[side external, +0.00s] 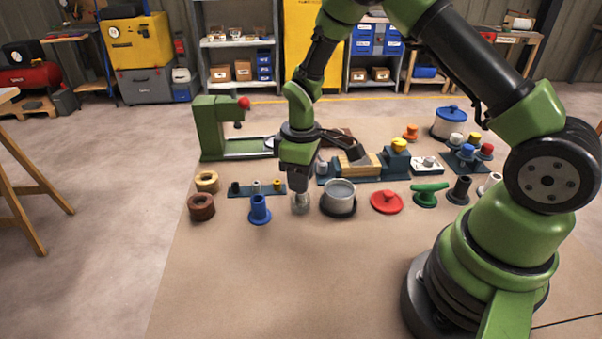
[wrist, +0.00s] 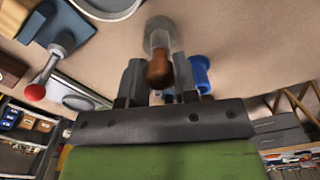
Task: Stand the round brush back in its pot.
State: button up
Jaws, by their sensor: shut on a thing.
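My gripper (side external: 300,188) points down in the side view. Its two fingers are shut on the brown rounded handle of the round brush (wrist: 159,72), which shows between them in the wrist view.
A blue flanged tube (side external: 260,211) stands close on the left, a grey metal pot (side external: 340,200) close on the right. Behind are a small rack (side external: 240,190) and a green press (side external: 208,130). A red lid (side external: 386,203) lies further right. The front of the mat is clear.

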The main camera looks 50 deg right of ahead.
jog(key=shift+f, duration=0.35)
jog(key=o, duration=0.7)
jog(key=shift+c, duration=0.2)
jog(key=shift+r, duration=5.55)
